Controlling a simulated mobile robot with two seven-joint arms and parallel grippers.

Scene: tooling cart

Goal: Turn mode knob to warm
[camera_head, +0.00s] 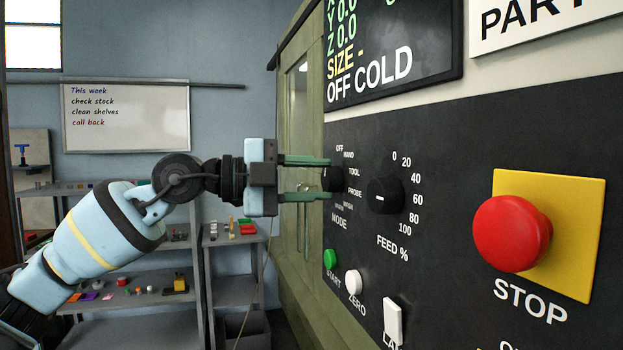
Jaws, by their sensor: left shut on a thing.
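The mode knob (334,179) is a small dark knob on the black control panel (440,140), above the word MODE. Labels OFF, HAND, TOOL and PROBE stand around it, with smaller lettering lower down that is hard to read. My left gripper (327,178) comes in from the left, its two green fingers level, one above and one below the knob. It is shut on the knob. The fingers partly cover the knob, and its pointer cannot be made out. My right gripper is not in view.
The feed knob (385,195) is close to the right. A green start button (330,258), a white zero button (353,282) and a white switch (393,320) sit below. A large red stop button (511,232) protrudes at right. The display (390,50) is above.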

